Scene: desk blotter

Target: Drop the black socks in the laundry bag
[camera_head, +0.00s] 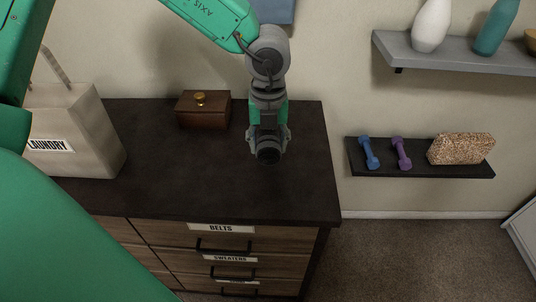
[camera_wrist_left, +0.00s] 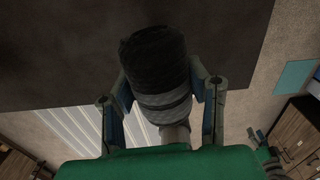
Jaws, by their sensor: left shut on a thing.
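The black socks (camera_wrist_left: 155,62) are a dark rolled bundle with grey bands, held between the fingers of my left gripper (camera_wrist_left: 160,105) in the left wrist view. In the head view my left gripper (camera_head: 268,140) is above the right part of the dresser top, shut on the dark bundle (camera_head: 268,156). The laundry bag (camera_head: 75,130), a beige bag with a "LAUNDRY" label and a handle, stands at the left of the dresser top, well apart from the gripper. Its inside cannot be seen. My right gripper is not in view.
A brown wooden box (camera_head: 203,109) with a brass knob stands between bag and gripper, near the wall. The dark dresser top (camera_head: 190,185) is clear in front of it. Right of it, a low shelf (camera_head: 430,172) holds dumbbells and a speckled pouch; a grey shelf (camera_head: 460,58) holds vases.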

